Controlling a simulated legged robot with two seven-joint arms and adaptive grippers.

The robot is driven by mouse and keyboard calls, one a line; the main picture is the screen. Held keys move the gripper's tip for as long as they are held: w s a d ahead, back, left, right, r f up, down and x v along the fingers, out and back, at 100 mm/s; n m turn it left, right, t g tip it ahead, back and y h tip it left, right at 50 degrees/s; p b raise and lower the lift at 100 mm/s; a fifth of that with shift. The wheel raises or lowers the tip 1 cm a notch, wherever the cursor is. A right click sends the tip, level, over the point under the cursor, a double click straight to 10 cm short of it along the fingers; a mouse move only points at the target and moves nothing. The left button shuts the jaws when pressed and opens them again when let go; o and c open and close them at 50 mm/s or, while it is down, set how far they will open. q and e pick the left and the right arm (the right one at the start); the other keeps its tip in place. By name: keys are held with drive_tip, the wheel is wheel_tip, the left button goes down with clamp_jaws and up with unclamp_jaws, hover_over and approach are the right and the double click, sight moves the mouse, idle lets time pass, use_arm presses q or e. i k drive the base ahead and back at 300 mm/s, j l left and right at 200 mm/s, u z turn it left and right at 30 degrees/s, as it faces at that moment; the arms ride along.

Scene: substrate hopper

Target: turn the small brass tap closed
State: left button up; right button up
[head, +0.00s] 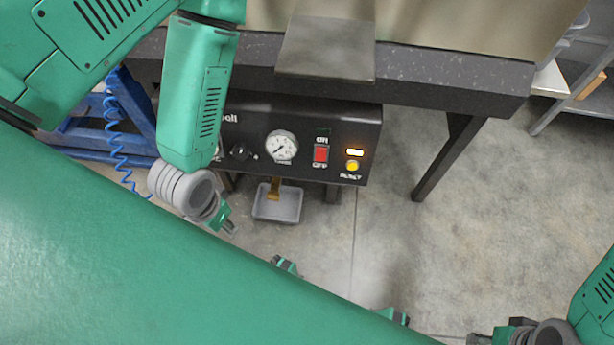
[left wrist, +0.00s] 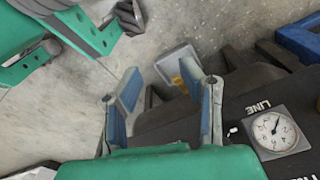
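The small brass tap (head: 274,186) hangs below the front edge of the black control panel, above a grey tray on the floor. A bit of brass also shows in the left wrist view (left wrist: 179,82), beside the right-hand finger; the handle's position is too small to tell. My left gripper (head: 230,225) is left of and below the tap in the head view, apart from it. In the left wrist view its two fingers (left wrist: 167,95) are spread with nothing between them. My right gripper (head: 492,336) is at the bottom right, far from the tap, partly cut off.
The control panel (head: 225,165) carries a gauge (head: 282,147), a red switch (head: 320,153) and a yellow button (head: 352,166). The grey tray (head: 288,217) sits under the tap. A blue frame (head: 75,135) with a coiled hose stands left. Open concrete floor lies right.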

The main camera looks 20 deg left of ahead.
sight(271, 194)
drive_tip(key=k+j+z, duration=0.15)
drive_tip(key=j+z, duration=0.2)
drive_tip(key=k+j+z, duration=0.15)
drive_tip(key=z, duration=0.2)
drive_tip(key=k+j+z, duration=0.35)
drive_tip(key=k+j, duration=0.1)
drive_tip(key=i+j, duration=0.3)
drive_tip(key=j, duration=0.2)
